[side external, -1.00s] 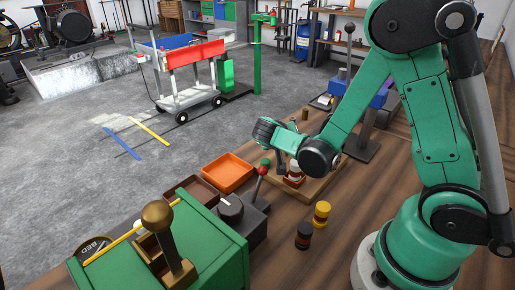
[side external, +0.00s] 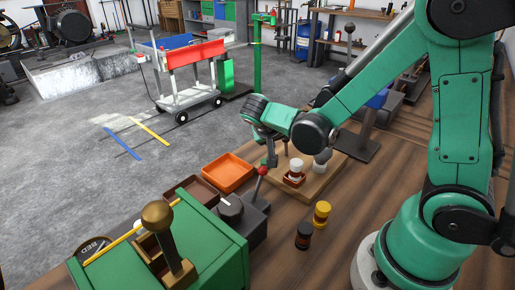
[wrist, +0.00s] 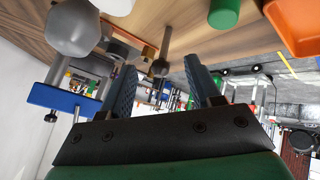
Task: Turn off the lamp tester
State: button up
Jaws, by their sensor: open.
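I cannot tell for sure which device is the lamp tester. My gripper (side external: 270,158) hangs just above and behind the red-tipped lever, near the wooden board. In the wrist view my gripper (wrist: 161,64) has its two fingers apart with nothing held between them.
Yellow (side external: 321,213) and black (side external: 304,235) jars stand in front.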

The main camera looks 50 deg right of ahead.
aim_at(286, 142)
jog(key=shift+w+d+f+m+g+y, duration=0.1)
jog(key=shift+d+f+m+g+y, duration=0.1)
jog(key=shift+d+g+y, duration=0.25)
jog(key=shift+w+d+f+m+g+y, duration=0.1)
jog(key=shift+d+m+g+y, duration=0.1)
jog(key=shift+y, duration=0.35)
jog(key=shift+d+r+m+g+y, duration=0.1)
jog(key=shift+d+m+g+y, duration=0.25)
jog(key=shift+y, duration=0.55)
jog(key=shift+w+d+r+m+y, duration=0.2)
jog(key=shift+d+r+m+y, duration=0.05)
jog(key=shift+y, duration=0.55)
jog(key=shift+w+d+r+y, duration=0.15)
jog(key=shift+r+y, duration=0.15)
jog(key=shift+y, duration=0.25)
jog(key=shift+w+d+r+y, duration=0.1)
jog(key=shift+r+y, duration=0.15)
jog(key=shift+y, duration=0.3)
jog(key=shift+s+f, duration=0.15)
jog(key=shift+f, duration=2.55)
